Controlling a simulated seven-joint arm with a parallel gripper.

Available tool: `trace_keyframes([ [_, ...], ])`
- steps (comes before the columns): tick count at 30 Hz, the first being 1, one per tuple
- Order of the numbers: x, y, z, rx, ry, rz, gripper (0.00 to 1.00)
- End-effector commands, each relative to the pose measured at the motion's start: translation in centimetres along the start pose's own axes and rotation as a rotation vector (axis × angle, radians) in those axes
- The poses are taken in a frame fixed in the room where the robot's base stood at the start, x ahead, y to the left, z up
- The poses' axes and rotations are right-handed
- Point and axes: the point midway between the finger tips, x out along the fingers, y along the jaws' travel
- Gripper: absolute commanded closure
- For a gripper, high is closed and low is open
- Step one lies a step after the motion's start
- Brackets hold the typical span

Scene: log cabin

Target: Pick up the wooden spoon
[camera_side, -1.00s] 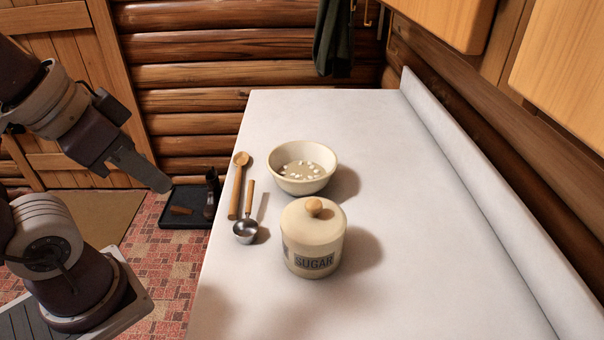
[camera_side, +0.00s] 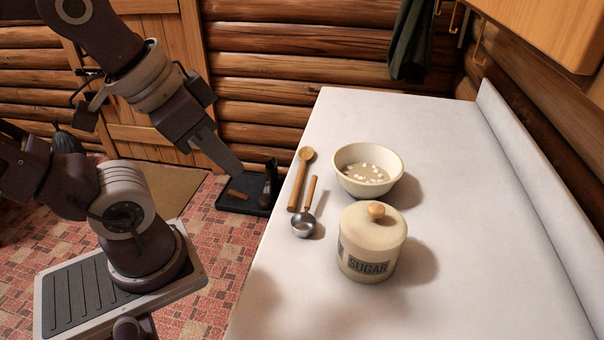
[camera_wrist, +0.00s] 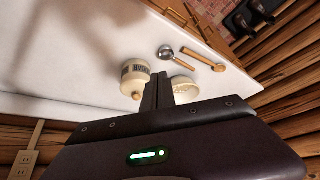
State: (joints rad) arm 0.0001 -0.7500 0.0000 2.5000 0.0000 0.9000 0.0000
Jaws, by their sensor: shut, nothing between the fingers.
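The wooden spoon (camera_side: 300,180) lies on the white counter (camera_side: 440,270), along its left edge, with its round end toward the back. In the wrist view the spoon (camera_wrist: 203,60) lies above and right of the finger tips, with nothing covering it. My gripper (camera_side: 235,168) is shut and empty. In the side view it hangs left of the counter edge, tilted down toward the right and apart from the spoon. The shut fingers (camera_wrist: 160,78) also show in the wrist view.
A metal scoop (camera_side: 303,228) with a wooden handle lies beside the spoon. A cream bowl (camera_side: 340,175) holding small white pieces and a lidded sugar jar (camera_side: 372,240) stand to its right. A dark tray (camera_side: 240,205) lies below the counter's left edge. The counter's right side is clear.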

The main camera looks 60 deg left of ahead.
Motion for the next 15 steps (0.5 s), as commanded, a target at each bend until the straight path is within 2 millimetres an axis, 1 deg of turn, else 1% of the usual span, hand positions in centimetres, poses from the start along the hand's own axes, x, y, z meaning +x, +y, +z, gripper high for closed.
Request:
trace_keyframes([
  [8, 0.0, 0.0, 0.0, 0.0, 0.0, 0.0, 1.0],
  [9, 0.0, 0.0, 0.0, 0.0, 0.0, 0.0, 0.98],
  [13, 0.0, 0.0, 0.0, 0.0, 0.0, 0.0, 0.72],
  [15, 0.0, 0.0, 0.0, 0.0, 0.0, 0.0, 0.72],
])
